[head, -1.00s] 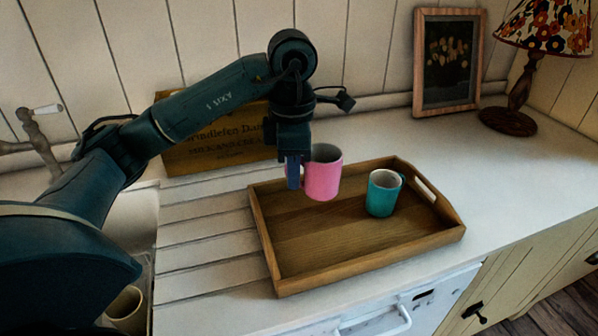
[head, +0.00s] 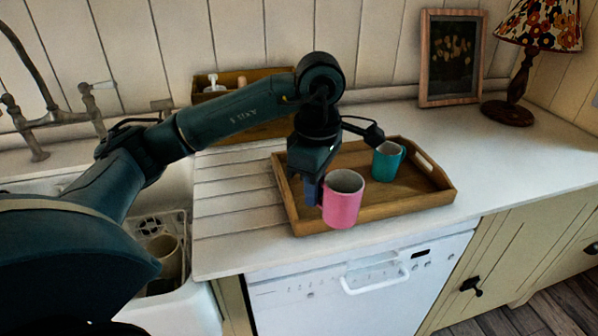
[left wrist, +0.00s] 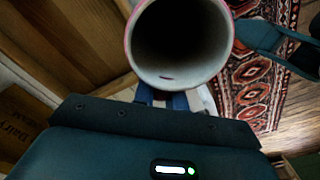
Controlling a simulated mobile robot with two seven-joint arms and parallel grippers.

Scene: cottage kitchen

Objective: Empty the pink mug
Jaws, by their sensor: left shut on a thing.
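The pink mug (head: 341,207) hangs upright in front of my left gripper (head: 318,190), over the front edge of the wooden tray. My left gripper is shut on it at its left side, and the fingers partly hide that side. In the left wrist view the mug (left wrist: 133,42) shows its pale rim and dark inside; a small dark reddish mark shows low on the inner wall, and I cannot tell what it is.
The wooden tray (head: 420,200) lies on the white counter with a teal mug (head: 386,163) standing in it. A dishwasher (head: 330,300) is below. A lamp and picture frame stand at the back right.

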